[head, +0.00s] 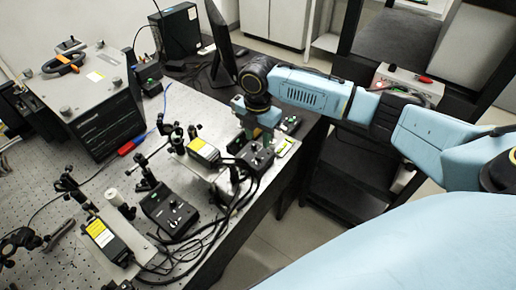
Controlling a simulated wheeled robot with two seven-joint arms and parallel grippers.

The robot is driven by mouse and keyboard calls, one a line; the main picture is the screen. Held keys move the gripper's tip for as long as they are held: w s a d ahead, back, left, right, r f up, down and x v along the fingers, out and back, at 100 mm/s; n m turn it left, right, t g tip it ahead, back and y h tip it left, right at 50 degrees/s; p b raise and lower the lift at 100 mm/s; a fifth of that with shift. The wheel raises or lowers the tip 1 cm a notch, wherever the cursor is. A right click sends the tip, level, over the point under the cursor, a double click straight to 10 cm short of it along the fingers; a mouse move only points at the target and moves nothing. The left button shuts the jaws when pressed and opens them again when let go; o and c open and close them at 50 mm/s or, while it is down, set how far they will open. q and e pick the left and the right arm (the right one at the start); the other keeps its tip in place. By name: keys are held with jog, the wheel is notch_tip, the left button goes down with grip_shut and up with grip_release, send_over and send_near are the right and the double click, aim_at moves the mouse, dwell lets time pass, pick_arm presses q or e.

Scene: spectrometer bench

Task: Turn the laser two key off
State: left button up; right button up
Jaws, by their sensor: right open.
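Two black control boxes with knobs stand at the bench's right edge: a nearer one (168,211) and a farther one (254,158). Each sits by a laser head with a yellow label, the near laser (104,236) and the far laser (205,152). I cannot read which is laser two, and a key is too small to tell. My right gripper (262,136) is open and points down just above and behind the farther box; its fingertips are partly hard to make out. It appears empty. My left gripper is not in view.
Cables (225,215) loop along the bench's front right edge. Optical posts (148,172) stand among the boxes. A large black instrument (104,118) stands at the back left, and a monitor (222,55) stands behind my right gripper. The perforated bench top (190,100) is clear behind the far laser.

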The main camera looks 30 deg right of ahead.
notch_tip(320, 180, up, 5)
jog(key=shift+r, duration=0.1)
jog(key=shift+s, duration=0.1)
dwell(0.6)
